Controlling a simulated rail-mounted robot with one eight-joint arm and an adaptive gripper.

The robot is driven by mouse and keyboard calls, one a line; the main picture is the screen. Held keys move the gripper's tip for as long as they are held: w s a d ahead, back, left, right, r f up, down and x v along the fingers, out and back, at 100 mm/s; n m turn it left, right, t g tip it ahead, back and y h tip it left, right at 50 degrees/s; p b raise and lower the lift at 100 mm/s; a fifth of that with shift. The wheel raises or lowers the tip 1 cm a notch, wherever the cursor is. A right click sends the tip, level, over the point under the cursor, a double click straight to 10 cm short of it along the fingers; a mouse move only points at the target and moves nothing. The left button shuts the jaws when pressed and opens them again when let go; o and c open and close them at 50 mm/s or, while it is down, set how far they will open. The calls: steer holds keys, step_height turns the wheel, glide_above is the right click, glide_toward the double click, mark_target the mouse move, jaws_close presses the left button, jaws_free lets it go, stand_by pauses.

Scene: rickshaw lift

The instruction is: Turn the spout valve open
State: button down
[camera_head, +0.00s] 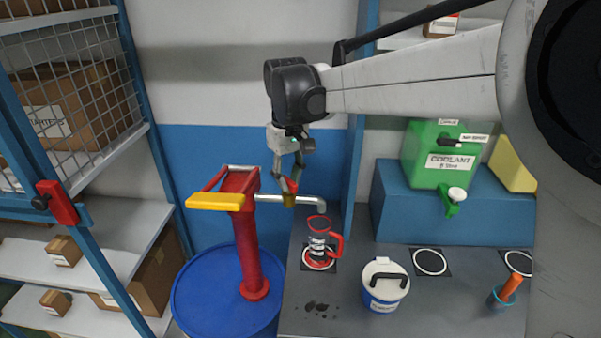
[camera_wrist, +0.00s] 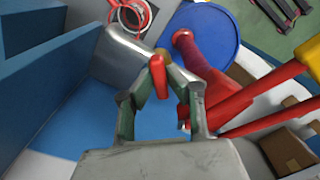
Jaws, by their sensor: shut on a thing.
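A red hand pump (camera_head: 245,240) with a yellow handle (camera_head: 215,201) stands on a blue drum (camera_head: 195,300). A grey spout pipe (camera_head: 312,201) runs right from it and bends down at its end. The brass valve body (camera_head: 288,201) sits on this pipe with a small red valve lever, seen between my fingers in the wrist view (camera_wrist: 159,78). My gripper (camera_head: 289,187) comes from above and is shut on the valve lever; it also shows in the wrist view (camera_wrist: 168,82). The fingers partly hide the lever, so its exact angle is unclear.
A clear red-handled jug (camera_head: 319,243) stands on the bench just below the spout end. A white-and-blue lidded bucket (camera_head: 384,290) and a green coolant container (camera_head: 439,155) are to the right. Wire-fronted shelves (camera_head: 90,100) stand left.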

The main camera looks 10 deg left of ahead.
mark_target(289, 180)
steer(key=n+b, duration=0.1)
steer(key=n, duration=0.4)
steer(key=shift+n+b, duration=0.3)
steer(key=shift+b, duration=0.05)
steer(key=shift+n+b, duration=0.45)
steer(key=shift+n, duration=1.65)
steer(key=c, duration=1.7)
jaws_free()
steer(key=shift+r, duration=0.15)
step_height(289, 180, up, 12)
steer(key=shift+f, duration=0.15)
